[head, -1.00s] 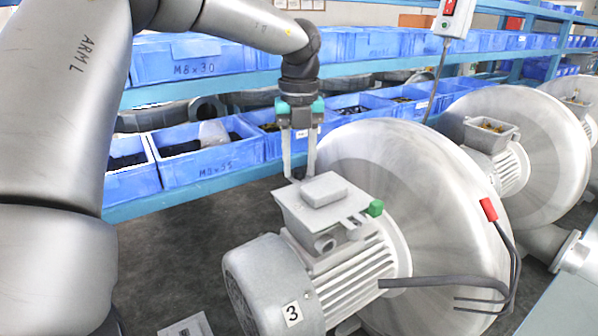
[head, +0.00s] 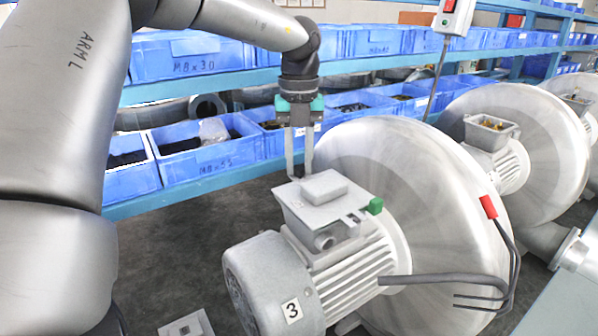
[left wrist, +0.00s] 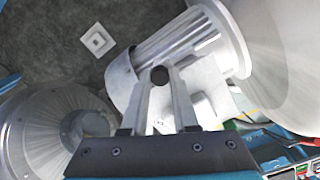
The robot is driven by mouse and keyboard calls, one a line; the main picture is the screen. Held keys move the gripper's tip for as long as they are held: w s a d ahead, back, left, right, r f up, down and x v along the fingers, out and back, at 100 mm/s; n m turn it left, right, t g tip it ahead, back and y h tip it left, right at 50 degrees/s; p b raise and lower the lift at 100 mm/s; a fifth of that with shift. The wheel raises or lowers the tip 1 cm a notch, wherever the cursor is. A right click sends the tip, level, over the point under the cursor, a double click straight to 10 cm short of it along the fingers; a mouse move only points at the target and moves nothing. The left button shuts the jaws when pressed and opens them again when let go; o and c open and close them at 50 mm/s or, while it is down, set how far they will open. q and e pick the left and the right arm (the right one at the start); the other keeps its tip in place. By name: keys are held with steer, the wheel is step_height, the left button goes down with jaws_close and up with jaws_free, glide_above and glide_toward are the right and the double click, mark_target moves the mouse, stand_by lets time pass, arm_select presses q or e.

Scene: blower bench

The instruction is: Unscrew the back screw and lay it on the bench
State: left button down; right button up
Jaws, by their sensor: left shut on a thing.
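The motor (head: 275,285) marked 3 carries a grey terminal box (head: 310,212) with a flat lid and a raised block on top. My left gripper (head: 300,174) points straight down at the far edge of this lid. My right gripper is not in view.
The large round blower housing (head: 430,190) stands right behind the motor. A green piece (head: 375,206) sits at the box's side, and a red-tipped cable (head: 488,207) hangs at right. A shelf with blue bins (head: 205,165) runs behind. A pale bench edge (head: 575,290) shows at lower right.

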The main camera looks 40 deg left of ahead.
arm_select(q)
steer(key=n+b, duration=0.1)
steer(key=n, duration=0.2)
steer(key=shift+b, duration=0.35)
steer(key=n+b, duration=0.1)
steer(key=n, duration=0.4)
steer(key=shift+b, duration=0.3)
steer(key=shift+n, duration=1.7)
steer(key=n, duration=0.9)
steer(key=shift+n+p, duration=0.3)
steer(key=n, duration=0.4)
